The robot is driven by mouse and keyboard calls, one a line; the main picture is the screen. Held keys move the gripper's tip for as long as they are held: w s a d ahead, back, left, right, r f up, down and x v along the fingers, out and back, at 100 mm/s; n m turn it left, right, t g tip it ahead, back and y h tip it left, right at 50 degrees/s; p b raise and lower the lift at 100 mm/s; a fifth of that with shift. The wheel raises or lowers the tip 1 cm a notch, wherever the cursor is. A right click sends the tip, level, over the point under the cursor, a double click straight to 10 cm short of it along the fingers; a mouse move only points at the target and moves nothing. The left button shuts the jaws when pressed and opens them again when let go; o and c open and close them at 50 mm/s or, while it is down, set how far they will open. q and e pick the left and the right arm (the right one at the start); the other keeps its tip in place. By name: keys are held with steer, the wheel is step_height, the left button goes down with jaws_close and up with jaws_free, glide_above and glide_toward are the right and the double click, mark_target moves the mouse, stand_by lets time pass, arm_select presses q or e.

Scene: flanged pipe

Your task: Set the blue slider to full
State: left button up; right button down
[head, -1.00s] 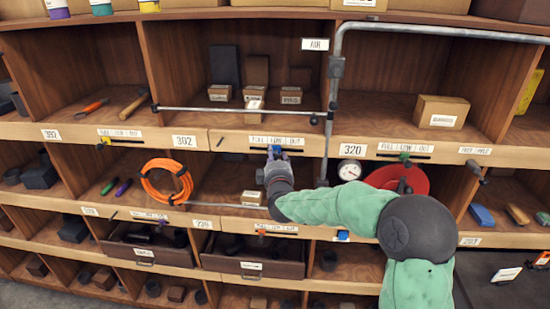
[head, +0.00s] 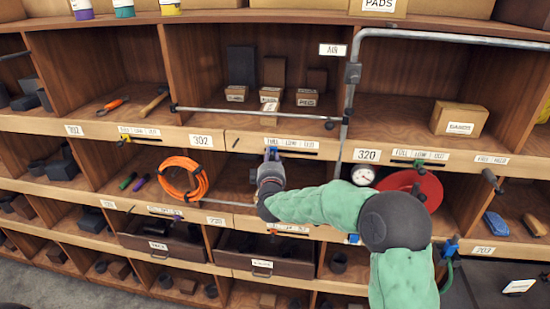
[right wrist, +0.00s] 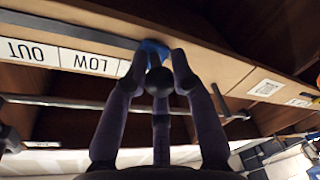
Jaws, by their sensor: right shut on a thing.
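The blue slider (head: 271,151) sits in a slot in the shelf front, below the left part of a white label (head: 291,143) reading FULL, LOW, OUT. It is at the FULL end. My right gripper (head: 271,158) reaches up to it from below and is shut on it. In the right wrist view the label reads upside down, and the blue slider (right wrist: 153,48) shows between the fingertips of my right gripper (right wrist: 160,62), past the word LOW. The fingers partly hide the slider and the FULL word. My left gripper is not in view.
A yellow slider (head: 125,138) and a green slider (head: 418,163) sit on neighbouring labels. A grey pipe (head: 347,110) runs down right of my gripper. An orange hose coil (head: 184,178) lies left, a gauge (head: 362,175) and red disc (head: 410,187) right.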

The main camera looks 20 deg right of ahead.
steer(key=c, duration=1.2)
jaws_free()
steer(key=shift+a, duration=0.15)
steer(key=shift+o, duration=0.9)
steer(key=shift+w+a, duration=0.15)
steer(key=shift+w, duration=0.05)
steer(key=shift+s, duration=0.15)
steer(key=v, duration=1.1)
steer(key=shift+s, duration=0.4)
steer(key=shift+a, duration=0.1)
